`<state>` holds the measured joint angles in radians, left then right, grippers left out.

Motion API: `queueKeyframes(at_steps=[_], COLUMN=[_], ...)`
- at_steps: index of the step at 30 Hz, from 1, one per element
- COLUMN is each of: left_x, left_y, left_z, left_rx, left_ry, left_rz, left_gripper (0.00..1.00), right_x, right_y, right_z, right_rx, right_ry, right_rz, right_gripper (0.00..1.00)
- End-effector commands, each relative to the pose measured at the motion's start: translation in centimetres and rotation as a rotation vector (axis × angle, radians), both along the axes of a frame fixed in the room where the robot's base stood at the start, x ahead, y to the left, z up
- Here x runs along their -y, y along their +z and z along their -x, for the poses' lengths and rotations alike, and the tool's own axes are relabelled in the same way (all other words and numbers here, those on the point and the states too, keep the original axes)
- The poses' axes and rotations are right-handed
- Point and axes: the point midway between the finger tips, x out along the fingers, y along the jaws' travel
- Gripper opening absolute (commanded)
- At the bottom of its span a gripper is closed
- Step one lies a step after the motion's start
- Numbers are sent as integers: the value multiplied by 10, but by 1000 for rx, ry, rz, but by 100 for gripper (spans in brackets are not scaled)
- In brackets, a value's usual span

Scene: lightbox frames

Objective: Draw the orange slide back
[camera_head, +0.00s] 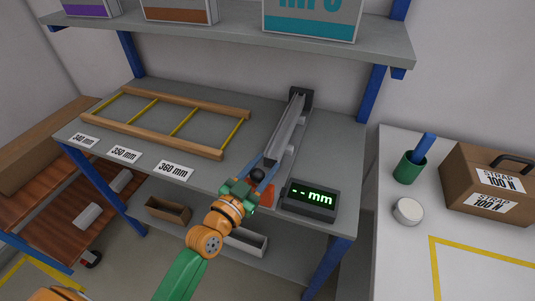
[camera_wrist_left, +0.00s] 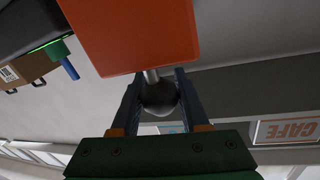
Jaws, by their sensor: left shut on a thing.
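The orange slide (camera_head: 267,196) shows partly in the head view at the near end of a grey metal rail (camera_head: 287,130), with my left gripper covering part of it. In the left wrist view the slide (camera_wrist_left: 130,35) is a large orange block at the top. A short metal stem joins it to a dark round knob (camera_wrist_left: 160,98), which also shows in the head view (camera_head: 257,175). My left gripper (camera_head: 261,171) is shut on the knob, with one finger on each side of it in the wrist view. My right gripper is not in view.
A black display (camera_head: 311,200) reading "-- mm" stands right of the rail. A wooden frame with yellow rungs (camera_head: 165,119) lies left, behind labels for 340, 350 and 360 mm (camera_head: 174,171). A shelf (camera_head: 230,37) overhangs the bench. A side table (camera_head: 400,260) stands right.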

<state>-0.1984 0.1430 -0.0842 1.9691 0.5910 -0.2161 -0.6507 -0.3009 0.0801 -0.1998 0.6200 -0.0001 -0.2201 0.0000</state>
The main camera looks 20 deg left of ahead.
Motion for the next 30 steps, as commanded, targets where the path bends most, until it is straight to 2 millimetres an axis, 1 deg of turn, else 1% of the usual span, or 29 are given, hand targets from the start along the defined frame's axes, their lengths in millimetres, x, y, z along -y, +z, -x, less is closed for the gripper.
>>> queueKeyframes(at_steps=[3,11,12,15,24,26,30], left_x=[0,0,0,0,0,-2,-7], left_y=[2,1,1,1,2,1,-2], left_z=[4,5,5,5,6,11,36], left_rx=[4,2,2,4,6,6,3], left_ry=[-1,-2,-2,-1,0,0,-1], left_rz=[1,2,2,2,1,1,0], left_gripper=[0,0,50,73,73,73,73], right_x=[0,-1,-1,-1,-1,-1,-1], right_y=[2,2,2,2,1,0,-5], right_z=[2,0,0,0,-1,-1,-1], right_rx=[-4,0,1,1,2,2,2], right_ry=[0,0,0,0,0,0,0], right_rz=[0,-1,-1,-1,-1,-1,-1], right_gripper=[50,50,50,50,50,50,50])
